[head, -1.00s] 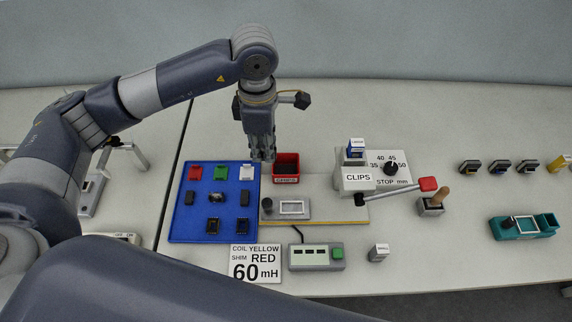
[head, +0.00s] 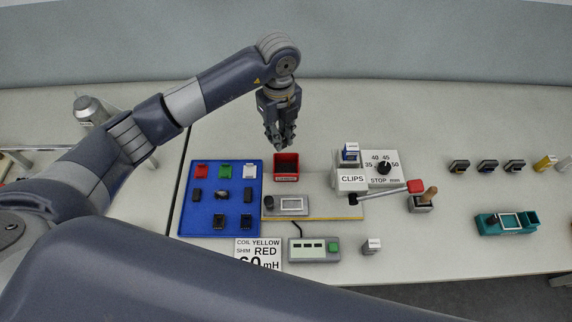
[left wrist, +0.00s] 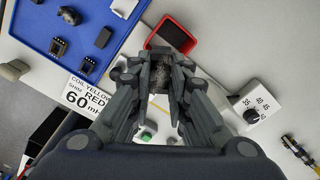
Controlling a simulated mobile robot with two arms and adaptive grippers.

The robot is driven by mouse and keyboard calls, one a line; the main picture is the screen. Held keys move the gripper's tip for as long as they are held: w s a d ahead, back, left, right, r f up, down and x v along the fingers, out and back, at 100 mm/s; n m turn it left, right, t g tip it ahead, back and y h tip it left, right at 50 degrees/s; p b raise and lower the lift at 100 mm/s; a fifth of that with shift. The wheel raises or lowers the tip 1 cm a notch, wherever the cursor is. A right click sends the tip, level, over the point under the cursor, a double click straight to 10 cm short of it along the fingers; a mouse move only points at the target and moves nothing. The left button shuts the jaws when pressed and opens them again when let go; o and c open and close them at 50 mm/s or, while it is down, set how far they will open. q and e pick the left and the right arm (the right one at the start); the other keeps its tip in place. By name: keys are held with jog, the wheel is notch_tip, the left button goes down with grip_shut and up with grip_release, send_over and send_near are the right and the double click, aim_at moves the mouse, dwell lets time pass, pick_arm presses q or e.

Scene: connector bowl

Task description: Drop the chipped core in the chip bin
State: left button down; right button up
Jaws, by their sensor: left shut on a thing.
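The chip bin, a small red open box (head: 287,161), stands behind the grey fixture in the head view. It also shows at the top of the left wrist view (left wrist: 174,35). My left gripper (head: 281,146) points down at the bin's back edge in the head view, apparently above it. In the left wrist view the gripper (left wrist: 160,72) is shut on a dark grey core (left wrist: 160,76), just below the bin in the picture. The fingers hide part of the core, and I cannot make out the chip. My right gripper is not in view.
The blue tray (head: 187,222) with coloured shims and several dark parts lies left of the bin. A button box (head: 313,249) is in front. Table behind the bin is clear.

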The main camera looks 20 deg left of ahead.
pick_arm(q)
jog(key=shift+w+n, duration=0.1)
jog(key=shift+n, duration=0.8)
jog(key=shift+f, duration=0.15)
notch_tip(320, 180, down, 6)
jog(key=b, duration=0.4)
jog(key=c, duration=1.4)
grip_release()
jog(key=shift+c, duration=0.2)
notch_tip(320, 180, up, 12)
jog(key=shift+r, duration=0.1)
